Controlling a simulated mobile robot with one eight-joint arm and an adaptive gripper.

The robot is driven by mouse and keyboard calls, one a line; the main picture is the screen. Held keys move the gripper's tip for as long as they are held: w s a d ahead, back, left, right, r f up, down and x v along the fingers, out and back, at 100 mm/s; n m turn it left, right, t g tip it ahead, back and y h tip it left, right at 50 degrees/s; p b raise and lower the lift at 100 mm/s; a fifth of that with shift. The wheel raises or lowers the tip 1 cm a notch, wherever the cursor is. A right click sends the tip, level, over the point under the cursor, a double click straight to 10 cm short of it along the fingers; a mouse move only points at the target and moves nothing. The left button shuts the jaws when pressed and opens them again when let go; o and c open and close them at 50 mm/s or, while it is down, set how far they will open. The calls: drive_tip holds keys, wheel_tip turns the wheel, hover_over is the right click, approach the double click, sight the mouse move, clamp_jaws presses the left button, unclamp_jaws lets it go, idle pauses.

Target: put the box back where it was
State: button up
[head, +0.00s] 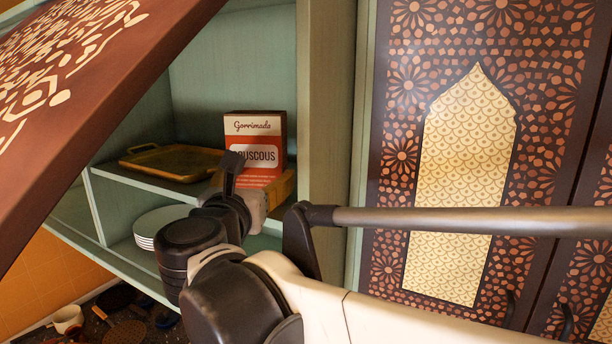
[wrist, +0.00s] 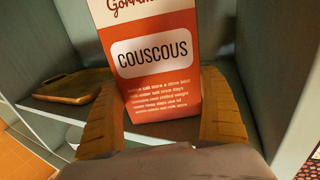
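The couscous box (head: 262,128), orange-red with a white top, is upright in the open cupboard at the middle shelf's level, close to the right side wall. My gripper (head: 250,188) is at its lower part, with one finger on each side. In the wrist view the box (wrist: 155,85) fills the gap between the two yellow-brown fingers of my gripper (wrist: 157,88), which appear to touch its sides.
A wooden tray (head: 172,162) lies on the shelf left of the box. White plates (head: 158,222) are stacked on the shelf below. A raised patterned door (head: 75,85) hangs at the upper left. A closed patterned door (head: 388,215) is on the right.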

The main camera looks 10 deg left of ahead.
drive_tip(key=shift+o, duration=1.2)
drive_tip(key=shift+r, duration=0.15)
drive_tip(key=s+b, duration=0.2)
drive_tip(key=s, duration=1)
drive_tip(key=shift+b, duration=0.35)
